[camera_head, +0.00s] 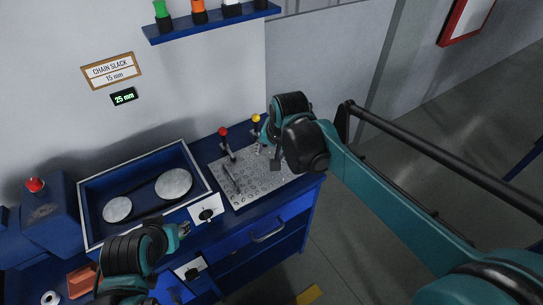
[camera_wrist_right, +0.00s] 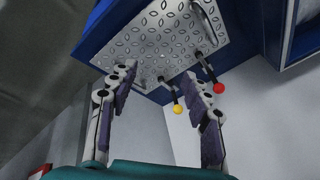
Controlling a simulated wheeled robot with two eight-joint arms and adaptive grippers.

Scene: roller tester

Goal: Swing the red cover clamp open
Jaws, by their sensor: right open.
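The red-knobbed clamp lever (camera_head: 223,132) stands upright at the back of a silver tread plate (camera_head: 262,180) on the blue bench. A yellow-knobbed lever (camera_head: 256,118) stands to its right. My right gripper (camera_head: 263,148) is over the plate, close to the yellow lever and right of the red one. There the yellow knob (camera_wrist_right: 177,109) shows between the fingers and the red knob (camera_wrist_right: 219,88) beside the right finger. My left gripper (camera_head: 184,229) is low, near a white dial panel; its fingers are too small to judge.
A blue tray (camera_head: 84,213) with two round discs lies left of the plate. A red button (camera_head: 35,184) tops a blue box at far left. A dark handle (camera_head: 232,180) lies on the plate. A small display (camera_head: 124,96) reads 25 mm. A shelf (camera_head: 210,24) hangs above.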

